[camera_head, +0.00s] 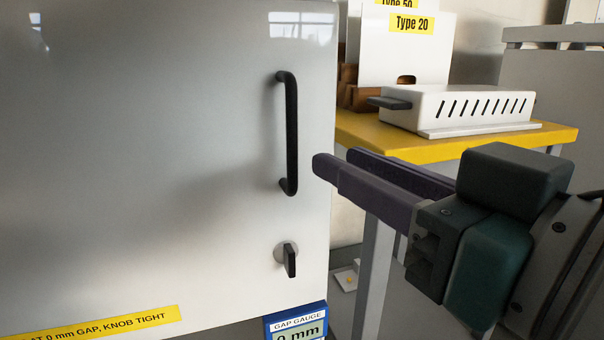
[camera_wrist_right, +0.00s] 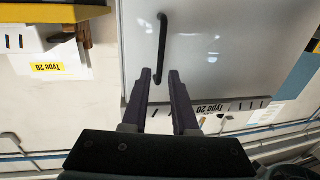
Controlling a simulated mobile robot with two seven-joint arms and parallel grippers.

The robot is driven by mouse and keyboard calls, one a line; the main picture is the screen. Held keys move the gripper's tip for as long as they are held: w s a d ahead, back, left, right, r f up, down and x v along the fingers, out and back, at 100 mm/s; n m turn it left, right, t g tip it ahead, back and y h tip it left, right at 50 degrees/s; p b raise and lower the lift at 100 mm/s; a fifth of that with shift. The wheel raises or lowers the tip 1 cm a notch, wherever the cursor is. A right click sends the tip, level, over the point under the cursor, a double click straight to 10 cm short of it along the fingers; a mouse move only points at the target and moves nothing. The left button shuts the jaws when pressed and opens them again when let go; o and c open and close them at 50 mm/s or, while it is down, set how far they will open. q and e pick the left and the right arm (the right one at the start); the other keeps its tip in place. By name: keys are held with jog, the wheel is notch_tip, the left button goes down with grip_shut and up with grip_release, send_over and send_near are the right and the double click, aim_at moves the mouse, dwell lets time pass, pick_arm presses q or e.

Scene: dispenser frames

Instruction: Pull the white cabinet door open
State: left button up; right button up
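The white cabinet door (camera_head: 150,150) fills the left of the head view, and it also shows in the wrist view (camera_wrist_right: 220,50). Its black upright bar handle (camera_head: 291,135) is near the right edge; in the wrist view the handle (camera_wrist_right: 162,45) lines up with the gap between the fingers. A small black knob (camera_head: 290,261) on a round plate sits below the handle. My right gripper (camera_head: 335,158) is open and empty, its purple fingers pointing left toward the handle's lower part, apart from it. It also shows in the wrist view (camera_wrist_right: 158,75). My left gripper is out of view.
A yellow-topped table (camera_head: 400,145) stands right of the door, carrying a white slotted box (camera_head: 455,105) and a "Type 20" panel (camera_head: 405,55). A blue gap gauge (camera_head: 296,322) reading 0 mm is below the door. A yellow label (camera_head: 110,326) crosses the door's lower part.

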aim_at(295, 139)
jog(key=b+x, duration=0.1)
jog(key=x, duration=0.9)
jog(key=shift+s+b, duration=0.1)
jog(key=shift+b, duration=0.2)
grip_shut()
dwell(1.0)
